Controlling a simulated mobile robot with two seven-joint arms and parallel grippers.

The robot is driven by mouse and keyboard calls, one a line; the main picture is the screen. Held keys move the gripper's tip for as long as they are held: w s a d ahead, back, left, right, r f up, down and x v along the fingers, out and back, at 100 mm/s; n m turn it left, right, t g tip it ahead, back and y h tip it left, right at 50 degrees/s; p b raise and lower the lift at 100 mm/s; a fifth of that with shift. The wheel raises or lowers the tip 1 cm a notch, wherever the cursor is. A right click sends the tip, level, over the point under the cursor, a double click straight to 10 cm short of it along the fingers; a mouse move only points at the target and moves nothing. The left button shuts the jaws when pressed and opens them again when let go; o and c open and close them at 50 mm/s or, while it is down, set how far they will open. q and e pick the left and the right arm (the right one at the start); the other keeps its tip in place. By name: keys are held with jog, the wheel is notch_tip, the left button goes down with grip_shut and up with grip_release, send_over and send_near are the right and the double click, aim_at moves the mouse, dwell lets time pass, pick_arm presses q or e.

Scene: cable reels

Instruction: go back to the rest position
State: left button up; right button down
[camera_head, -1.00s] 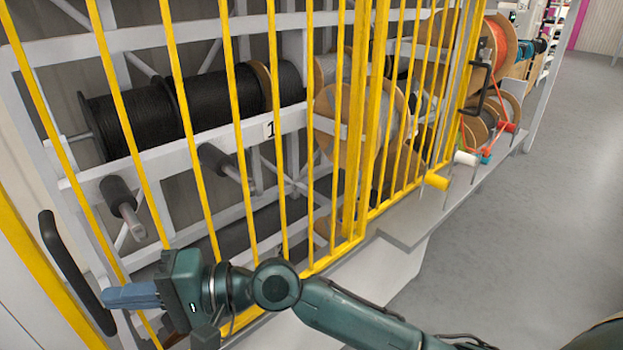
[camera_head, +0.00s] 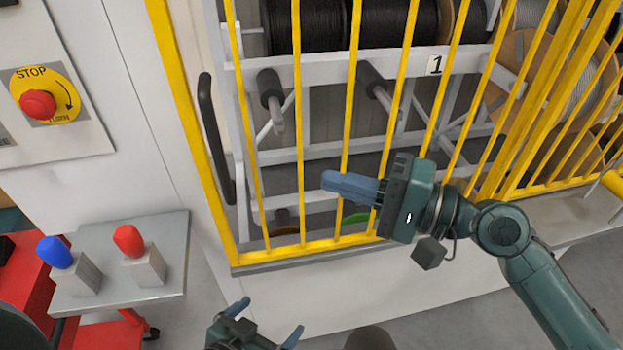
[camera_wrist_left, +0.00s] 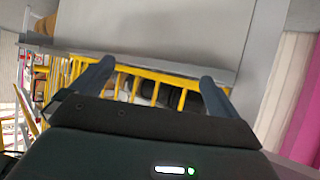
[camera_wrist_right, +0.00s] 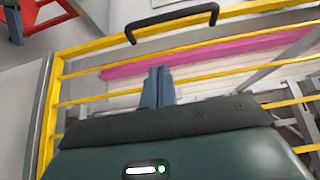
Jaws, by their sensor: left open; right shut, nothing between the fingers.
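My right gripper (camera_head: 330,182) is shut and empty in the head view, in front of the yellow barred gate (camera_head: 345,130). Its blue fingers point left, toward the gate's black handle (camera_head: 212,140), and are apart from it. In the right wrist view the two fingertips (camera_wrist_right: 158,72) lie together, with the black handle (camera_wrist_right: 172,20) beyond them. My left gripper (camera_head: 268,320) is at the bottom edge of the head view, open and empty. In the left wrist view its fingers (camera_wrist_left: 152,75) stand wide apart with nothing between them.
Behind the gate is a rack with black cable reels (camera_head: 310,22). A grey table (camera_head: 165,240) at left bears a blue knob (camera_head: 54,252) and a red knob (camera_head: 128,240) on blocks. A red stop button (camera_head: 37,104) is on the wall panel. Grey floor lies at lower right.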

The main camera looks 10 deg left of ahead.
jog(key=shift+s+d, duration=0.1)
jog(key=shift+d, duration=0.35)
jog(key=w+d+f+t+h+p, duration=0.1)
jog(key=d+f+t+h, duration=0.2)
jog(key=f, duration=0.4)
jog(key=w+d+f+t+h+p, duration=0.1)
jog(key=d+f+t+h, duration=0.15)
jog(key=f, duration=0.45)
jog(key=s+d+f+n+h, duration=0.2)
jog(key=s+d+f+h, duration=0.2)
jog(key=f, duration=0.3)
jog(key=s+d+f+n+t+h+p, duration=0.1)
jog(key=s+d+f+n+h, duration=0.2)
jog(key=s+d+f, duration=0.3)
jog(key=shift+s+f+h, duration=0.5)
jog(key=shift+f+h, duration=0.35)
jog(key=shift+f, duration=0.05)
